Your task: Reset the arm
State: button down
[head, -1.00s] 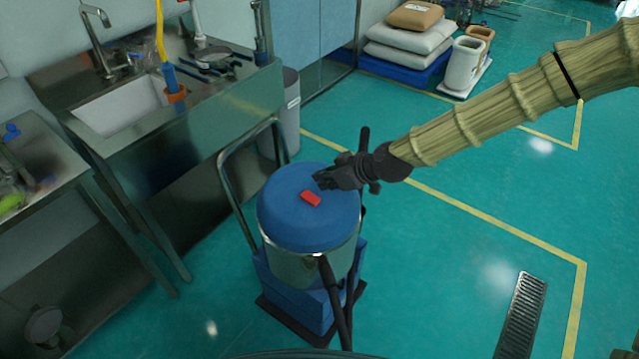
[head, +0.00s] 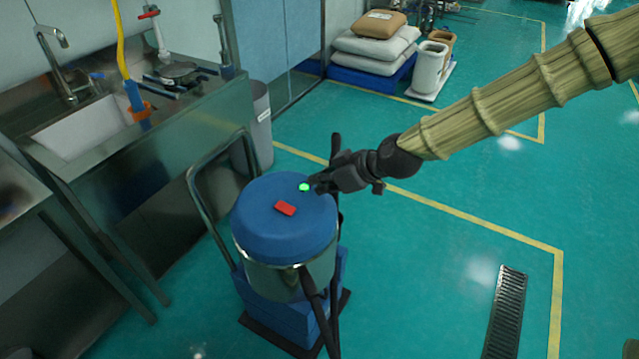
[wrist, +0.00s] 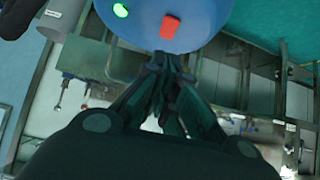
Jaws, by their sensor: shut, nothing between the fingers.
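My gripper (head: 318,184) is shut and empty at the right edge of a blue-topped drum (head: 262,226), a little above or beside its lid; the exact gap is hard to tell. A red rectangular button (head: 285,208) and a lit green round button (head: 304,187) sit on the lid. The green one is close to my fingertips. In the wrist view, my closed fingers (wrist: 168,62) point toward the blue lid (wrist: 200,12). The red button (wrist: 170,26) is just beyond the tips, and the green button (wrist: 121,10) is to the left.
The drum stands on a blue base on a cart with a metal handle (head: 195,190). A steel sink counter (head: 190,130) is on the left, with a grey bin (head: 260,122) behind the drum. Sacks (head: 375,45) are stacked at the back.

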jog(key=s+d+f+m+g+h, duration=0.1)
jog(key=s+d+f+m+h, duration=0.2)
jog(key=s+f, duration=0.65)
jog(key=s+d+f+m+g, duration=0.1)
jog(key=s+d+f+m, duration=0.4)
jog(key=f, duration=0.9)
jog(key=s+d+f+m+h, duration=0.1)
jog(key=s+d+f+h, duration=0.1)
jog(key=s+d, duration=0.3)
jog(key=s+d+f+m+g+h, duration=0.1)
jog(key=s+d+f+m, duration=0.1)
jog(key=s+d+f, duration=0.3)
jog(key=s+d+f+m+g+h, duration=0.1)
jog(key=s+d+f+m+h, duration=0.1)
jog(key=s+d+f, duration=0.2)
jog(key=s+d, duration=0.3)
jog(key=s, duration=0.4)
jog(key=shift+d+h, duration=0.15)
jog(key=shift+h, duration=0.15)
